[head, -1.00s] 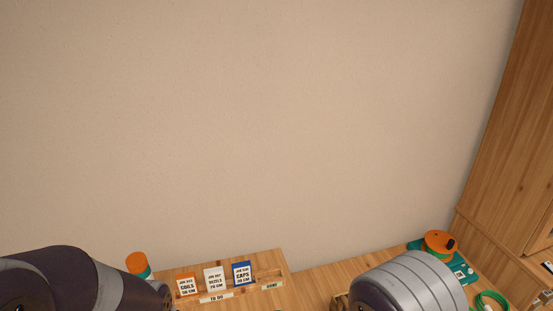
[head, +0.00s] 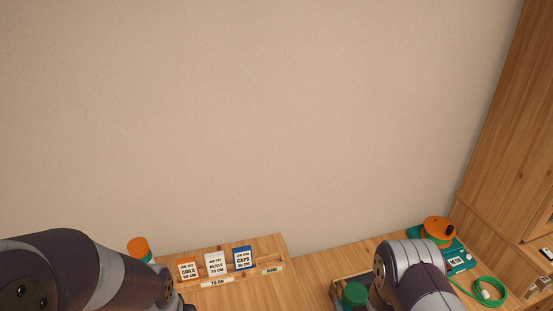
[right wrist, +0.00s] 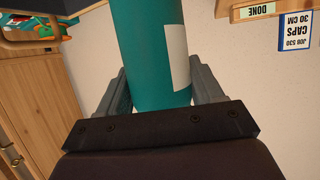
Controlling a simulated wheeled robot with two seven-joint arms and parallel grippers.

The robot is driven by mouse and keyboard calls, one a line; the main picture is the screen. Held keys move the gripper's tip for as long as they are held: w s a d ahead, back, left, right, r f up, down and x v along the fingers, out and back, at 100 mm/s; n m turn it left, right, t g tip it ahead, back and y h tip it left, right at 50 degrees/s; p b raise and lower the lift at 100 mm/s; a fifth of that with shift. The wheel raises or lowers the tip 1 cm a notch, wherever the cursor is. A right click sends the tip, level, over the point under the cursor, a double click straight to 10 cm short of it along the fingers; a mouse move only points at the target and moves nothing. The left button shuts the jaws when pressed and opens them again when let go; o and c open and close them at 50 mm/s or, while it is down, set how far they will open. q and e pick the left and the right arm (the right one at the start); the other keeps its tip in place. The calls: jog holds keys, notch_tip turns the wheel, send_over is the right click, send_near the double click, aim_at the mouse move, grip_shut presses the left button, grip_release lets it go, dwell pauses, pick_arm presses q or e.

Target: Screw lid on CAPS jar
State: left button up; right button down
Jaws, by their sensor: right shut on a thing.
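My right gripper (right wrist: 160,72) is shut on a teal cylinder (right wrist: 150,40) with a pale label, one finger on each side. In the head view my right arm hides the gripper. A round green top (head: 354,294) shows just left of that arm; what is under it is hidden. A blue-edged CAPS card (head: 243,259) stands in the card rack and also shows upside down in the right wrist view (right wrist: 296,32). My left gripper is out of view.
The wooden card rack (head: 268,258) also holds COILS (head: 188,270) and BEZELS (head: 215,264) cards. An orange-capped teal container (head: 138,247) stands behind my left arm. At the right are an orange-topped device (head: 438,228) and a coiled green cord (head: 490,291).

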jog(key=shift+a, duration=0.1)
dwell(0.3)
jog(key=s+a+r+n+y, duration=0.2)
jog(key=a+r, duration=0.3)
jog(key=r, duration=0.1)
jog(key=s+a+r+n+g+y, duration=0.1)
jog(key=s+a+r+n+y, duration=0.1)
jog(key=a+r, duration=0.3)
notch_tip(320, 180, up, 2)
jog(key=shift+s+a+n+y, duration=0.25)
jog(key=shift+s+n+y, duration=0.05)
jog(key=shift+s+y, duration=0.45)
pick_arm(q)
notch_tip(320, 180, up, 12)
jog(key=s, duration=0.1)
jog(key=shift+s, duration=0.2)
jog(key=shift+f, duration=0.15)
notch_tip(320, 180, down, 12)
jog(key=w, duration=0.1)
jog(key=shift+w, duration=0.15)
